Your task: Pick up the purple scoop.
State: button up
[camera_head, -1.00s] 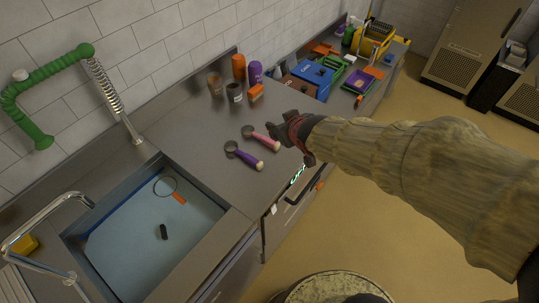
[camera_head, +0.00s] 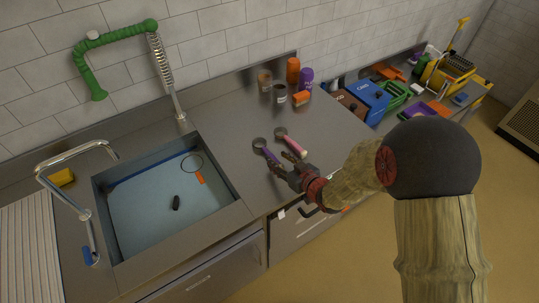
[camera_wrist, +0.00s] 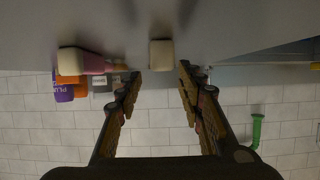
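The purple scoop (camera_head: 267,151) lies on the steel counter (camera_head: 222,125) to the right of the sink, its round head toward the back wall. The pink scoop (camera_head: 292,143) lies just right of it. My gripper (camera_head: 280,172) is at the near, handle end of the purple scoop, close to the counter's front edge. In the wrist view my gripper (camera_wrist: 161,82) has its two fingers spread with nothing held. A cream handle end (camera_wrist: 161,55) shows between and beyond the fingertips, hiding the rest of that scoop. The pink scoop (camera_wrist: 94,63) is off to the left there.
The sink (camera_head: 240,212) is left of the scoops, with a dark object (camera_head: 176,202) inside. Tubs and bottles, including an orange bottle (camera_head: 293,70) and purple bottle (camera_head: 307,76), stand near the back wall. Bins (camera_head: 368,98) are farther right.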

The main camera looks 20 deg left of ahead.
aim_at(271, 155)
jog(key=b+x, duration=0.1)
jog(key=x, duration=0.4)
jog(key=shift+s+a, duration=0.1)
jog(key=shift+r, duration=0.1)
jog(key=shift+c, duration=0.4)
grip_shut()
